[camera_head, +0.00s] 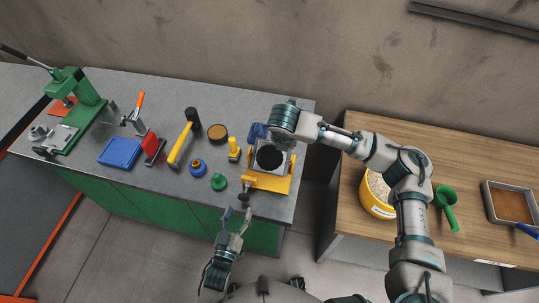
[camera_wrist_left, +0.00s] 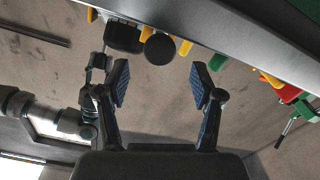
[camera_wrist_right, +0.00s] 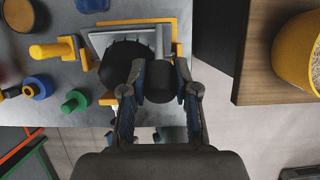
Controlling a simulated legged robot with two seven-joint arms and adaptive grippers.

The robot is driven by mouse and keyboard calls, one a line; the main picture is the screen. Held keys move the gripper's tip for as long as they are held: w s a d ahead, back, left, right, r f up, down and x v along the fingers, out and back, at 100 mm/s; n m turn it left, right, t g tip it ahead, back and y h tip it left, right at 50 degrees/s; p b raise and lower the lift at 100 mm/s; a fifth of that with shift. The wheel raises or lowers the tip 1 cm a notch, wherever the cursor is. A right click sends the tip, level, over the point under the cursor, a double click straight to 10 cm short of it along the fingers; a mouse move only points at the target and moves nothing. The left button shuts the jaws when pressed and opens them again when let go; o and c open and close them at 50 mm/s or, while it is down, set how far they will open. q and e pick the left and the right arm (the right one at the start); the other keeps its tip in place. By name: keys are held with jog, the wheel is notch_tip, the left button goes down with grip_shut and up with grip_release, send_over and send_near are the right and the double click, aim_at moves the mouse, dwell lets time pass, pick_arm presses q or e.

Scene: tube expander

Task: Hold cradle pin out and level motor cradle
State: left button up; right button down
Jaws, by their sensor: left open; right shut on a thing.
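The motor cradle has a yellow base (camera_head: 268,183) at the bench's front right corner and carries a grey square plate with a round black part (camera_head: 270,158). A dark round knob (camera_head: 243,199), seemingly the cradle pin, sticks out at the cradle's front left; it also shows in the left wrist view (camera_wrist_left: 160,49). My left gripper (camera_head: 235,237) is open and empty, off the bench front, apart from the knob. My right gripper (camera_wrist_right: 160,90) is shut on a dark cylindrical part (camera_wrist_right: 159,78) beside the plate. In the head view, my right wrist hides its fingers.
A yellow bucket (camera_head: 377,205) and green scoop (camera_head: 446,205) are on the wooden table. Open floor lies before the bench.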

aim_at(243, 199)
pick_arm(q)
jog(key=shift+x, duration=3.1)
jog(key=c, duration=1.2)
